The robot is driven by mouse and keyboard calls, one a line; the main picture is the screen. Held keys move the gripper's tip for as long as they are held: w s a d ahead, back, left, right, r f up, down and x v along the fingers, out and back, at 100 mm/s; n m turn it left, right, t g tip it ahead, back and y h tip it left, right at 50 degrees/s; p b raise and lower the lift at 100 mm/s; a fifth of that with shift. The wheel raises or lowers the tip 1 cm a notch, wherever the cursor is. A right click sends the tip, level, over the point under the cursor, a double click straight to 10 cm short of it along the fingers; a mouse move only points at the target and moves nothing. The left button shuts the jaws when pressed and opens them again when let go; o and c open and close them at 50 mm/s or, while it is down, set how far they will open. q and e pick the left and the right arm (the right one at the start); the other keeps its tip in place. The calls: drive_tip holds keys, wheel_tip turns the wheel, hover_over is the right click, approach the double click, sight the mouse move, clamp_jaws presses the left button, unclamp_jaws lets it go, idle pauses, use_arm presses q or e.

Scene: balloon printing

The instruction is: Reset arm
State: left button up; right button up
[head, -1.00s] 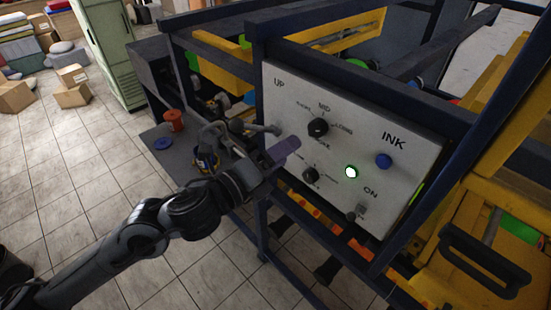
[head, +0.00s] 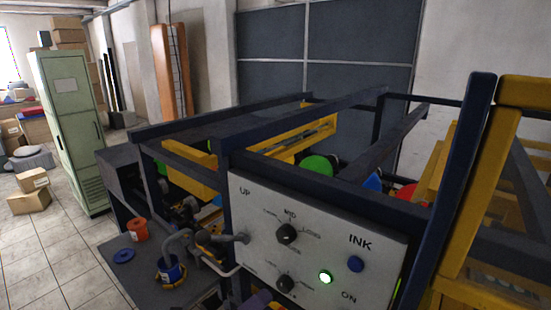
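The printing machine's white control panel (head: 320,250) faces me. The rest of that arm is out of the frame. I cannot tell whether its fingers are open or shut. My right gripper is not visible.
A side shelf (head: 120,285) holds an orange-red pot (head: 137,229), a blue lid (head: 124,256) and a blue ink pot (head: 170,269). A green cabinet (head: 70,130) and cardboard boxes (head: 30,192) stand at the left. The machine's dark frame bars (head: 475,160) surround the panel.

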use_arm(q)
drive_tip(key=s+a+f+n+g+y, duration=0.1)
drive_tip(key=s+f+n+y, duration=0.1)
drive_tip(key=s+f+n, duration=0.55)
drive_tip(key=s+a+f+n+y, duration=0.1)
drive_tip(key=s+f+n+y, duration=0.2)
drive_tip(key=f, duration=0.7)
drive_tip(key=s+a+f+n+g+y, duration=0.3)
drive_tip(key=s+a+f+n+g, duration=0.15)
drive_tip(key=s+a+n, duration=0.3)
drive_tip(key=s+a+f+n+g+y, duration=0.3)
drive_tip(key=s+a+f+n, duration=0.2)
drive_tip(key=s+a+n, duration=0.3)
wheel_tip(320, 180, up, 22)
drive_tip(key=n+p, duration=0.1)
drive_tip(key=p, duration=2.1)
drive_tip(key=shift+d+r+n+g+p, duration=0.15)
drive_tip(key=shift+d+n+g+p, duration=0.15)
drive_tip(key=shift+g+p, duration=0.1)
